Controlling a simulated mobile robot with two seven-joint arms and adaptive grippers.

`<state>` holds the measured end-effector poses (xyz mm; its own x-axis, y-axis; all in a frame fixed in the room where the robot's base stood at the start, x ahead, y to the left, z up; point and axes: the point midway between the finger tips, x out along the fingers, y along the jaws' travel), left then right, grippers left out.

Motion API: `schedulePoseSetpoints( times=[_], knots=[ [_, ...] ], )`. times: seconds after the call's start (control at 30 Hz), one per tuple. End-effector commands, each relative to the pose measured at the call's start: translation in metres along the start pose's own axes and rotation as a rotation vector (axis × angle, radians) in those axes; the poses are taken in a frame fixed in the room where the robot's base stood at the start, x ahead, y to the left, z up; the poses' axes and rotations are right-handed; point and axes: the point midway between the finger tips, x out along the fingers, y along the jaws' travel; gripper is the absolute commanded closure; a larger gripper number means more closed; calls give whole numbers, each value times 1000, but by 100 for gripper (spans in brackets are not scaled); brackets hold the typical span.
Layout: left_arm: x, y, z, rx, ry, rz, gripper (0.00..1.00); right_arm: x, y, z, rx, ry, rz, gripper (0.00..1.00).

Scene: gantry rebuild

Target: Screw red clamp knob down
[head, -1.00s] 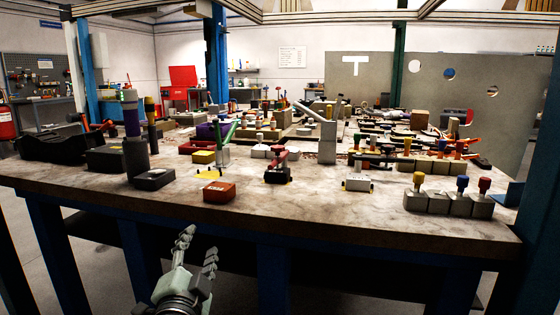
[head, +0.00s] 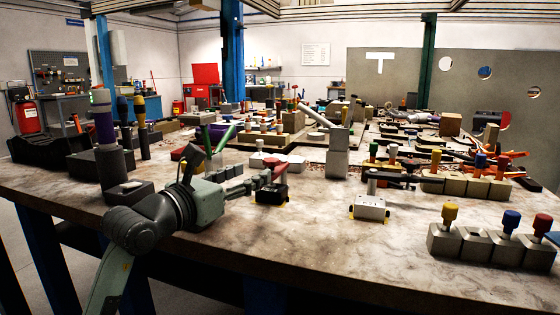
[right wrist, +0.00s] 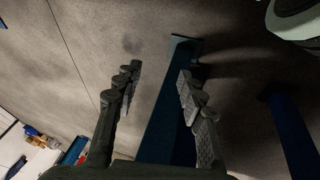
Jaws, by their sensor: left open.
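A small clamp with a red knob (head: 277,166) stands on a dark block (head: 270,194) with yellow marks beneath it, near the middle of the bench in the head view. My left gripper (head: 268,178) reaches over the bench from the left. Its fingers point right and their tips are at or just beside the red-topped clamp; I cannot tell whether they touch it. The left gripper is open. In the right wrist view my right gripper (right wrist: 158,80) has its fingers apart with nothing between them, above the floor.
A grey clamp block (head: 370,207) stands to the right. Grey blocks with yellow, blue and red knobs (head: 474,245) stand at the front right. A tall grey post (head: 338,152) rises behind the clamp. The bench front (head: 330,250) is clear.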

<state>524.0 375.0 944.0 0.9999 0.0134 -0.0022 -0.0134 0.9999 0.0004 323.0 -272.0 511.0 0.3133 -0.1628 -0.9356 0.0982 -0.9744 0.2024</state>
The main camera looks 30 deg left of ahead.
Motion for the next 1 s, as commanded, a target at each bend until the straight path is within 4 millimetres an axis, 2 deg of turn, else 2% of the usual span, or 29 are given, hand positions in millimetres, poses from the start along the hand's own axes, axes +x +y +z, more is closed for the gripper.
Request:
schedulePoseSetpoints(
  times=[0.13, 0.3, 0.5, 0.87, 1.0],
  knots=[
    [19, 0, 1, -1, 2, -1, 51, 1, -1, 5, -2, -12, -5, 60],
    [47, 0, 2, 0, 1, -1, 51, 16, -4, 11, -6, -29, -11, 60],
    [70, 0, 1, 0, 0, -1, 51, 26, -6, 10, -6, -28, -16, 60],
    [75, -1, 0, 0, 0, -2, 53, 30, -7, 7, -2, -23, -19, 60],
    [75, -1, 0, 0, 0, -2, 70, 29, -7, 6, -1, -22, -19, 60]
  ],
)
